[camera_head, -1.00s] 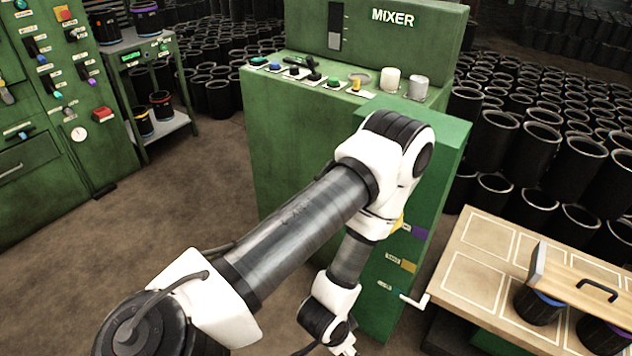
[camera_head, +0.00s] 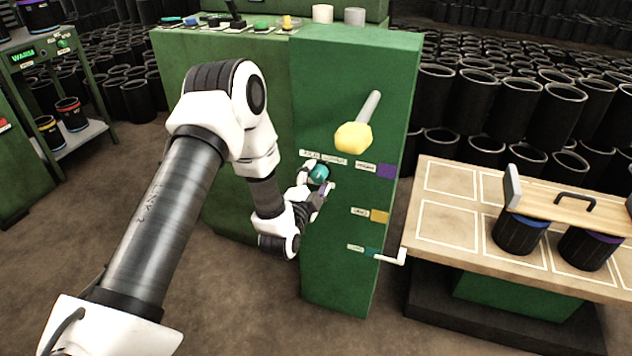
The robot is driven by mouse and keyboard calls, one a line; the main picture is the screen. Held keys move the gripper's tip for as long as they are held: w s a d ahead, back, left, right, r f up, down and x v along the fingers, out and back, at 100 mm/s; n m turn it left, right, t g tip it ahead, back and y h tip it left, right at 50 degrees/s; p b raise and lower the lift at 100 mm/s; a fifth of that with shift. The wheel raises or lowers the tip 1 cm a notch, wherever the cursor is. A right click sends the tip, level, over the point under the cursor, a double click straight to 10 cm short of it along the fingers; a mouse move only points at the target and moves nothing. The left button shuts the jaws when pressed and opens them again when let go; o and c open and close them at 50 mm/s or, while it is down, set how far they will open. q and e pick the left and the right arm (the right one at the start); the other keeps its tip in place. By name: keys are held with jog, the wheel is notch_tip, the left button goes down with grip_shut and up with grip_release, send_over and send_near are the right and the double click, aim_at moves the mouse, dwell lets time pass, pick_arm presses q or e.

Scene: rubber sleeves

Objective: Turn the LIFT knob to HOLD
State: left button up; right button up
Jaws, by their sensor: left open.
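A round teal knob (camera_head: 319,174) sits on the front face of the green cabinet (camera_head: 340,270), below small white labels (camera_head: 322,158) that are too small to read for sure. I cannot tell which label it points to. My left gripper (camera_head: 317,179) is open at the knob, one finger to its upper left and one to its lower right. The knob shows between the fingers; whether they touch it I cannot tell. My right gripper is not in view.
A lever with a yellow head (camera_head: 353,137) sticks out just above the knob. A white crank handle (camera_head: 391,258) juts out lower right. A wooden table (camera_head: 440,180) with black sleeves (camera_head: 518,235) stands at the right. Open floor lies at the lower left.

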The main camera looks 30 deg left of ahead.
pick_arm(q)
jog(key=c, duration=1.1)
jog(key=shift+c, duration=0.2)
jog(key=shift+n, duration=0.5)
jog(key=shift+n+p, duration=0.3)
jog(key=shift+n, duration=0.7)
jog(key=n, duration=0.2)
jog(key=shift+n, duration=0.3)
jog(key=n, duration=0.3)
jog(key=shift+n, duration=1.7)
